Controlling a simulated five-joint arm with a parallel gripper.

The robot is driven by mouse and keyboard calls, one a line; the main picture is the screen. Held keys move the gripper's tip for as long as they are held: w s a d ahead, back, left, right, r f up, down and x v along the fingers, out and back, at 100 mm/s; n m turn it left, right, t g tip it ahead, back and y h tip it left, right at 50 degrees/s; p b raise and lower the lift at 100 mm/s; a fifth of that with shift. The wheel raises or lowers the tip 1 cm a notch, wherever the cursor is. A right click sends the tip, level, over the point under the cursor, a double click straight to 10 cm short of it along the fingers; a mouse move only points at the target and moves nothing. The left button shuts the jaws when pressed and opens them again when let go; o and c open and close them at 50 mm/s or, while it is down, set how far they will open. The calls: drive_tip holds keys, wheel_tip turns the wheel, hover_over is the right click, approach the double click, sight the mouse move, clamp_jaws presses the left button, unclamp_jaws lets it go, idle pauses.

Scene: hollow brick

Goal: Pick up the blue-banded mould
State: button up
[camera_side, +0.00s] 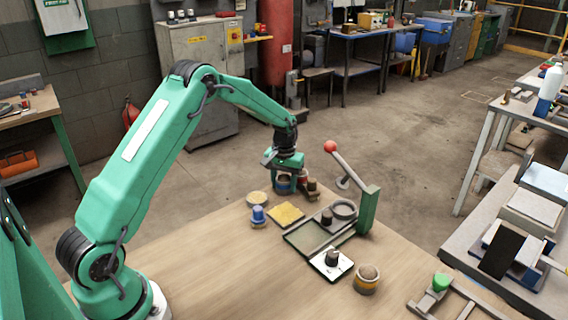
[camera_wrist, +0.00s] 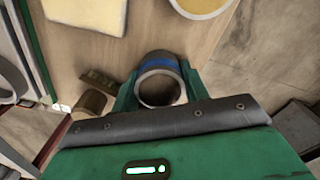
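The blue-banded mould (camera_wrist: 160,62) is a pale hollow cylinder with a blue band, its round opening facing the wrist camera. My gripper (camera_wrist: 160,86) has one green finger on each side of it, with no clear gap showing, so it looks shut on the mould. In the side view, my gripper (camera_side: 287,178) points down at the far edge of the wooden table, and the mould (camera_side: 283,186) shows partly between the fingers. The fingers hide part of its sides. I cannot tell whether its base touches the table.
A small brown piece (camera_side: 312,187) stands close right of my gripper. A green press with a red-knobbed lever (camera_side: 330,147) stands right. The table's front left is clear.

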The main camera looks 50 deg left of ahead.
sight(284, 178)
drive_tip(key=shift+c, duration=0.5)
drive_tip(key=shift+r, duration=0.1)
drive_tip(key=shift+w+r, duration=0.1)
drive_tip(key=shift+r, duration=0.7)
wheel_tip(284, 178, up, 2)
drive_tip(key=shift+r, duration=0.15)
drive_tip(key=s+d+r, duration=0.3)
drive_tip(key=d+r, duration=0.4)
drive_tip(key=d, duration=0.4)
drive_tip(key=shift+s, duration=0.15)
drive_tip(key=shift+d, duration=0.1)
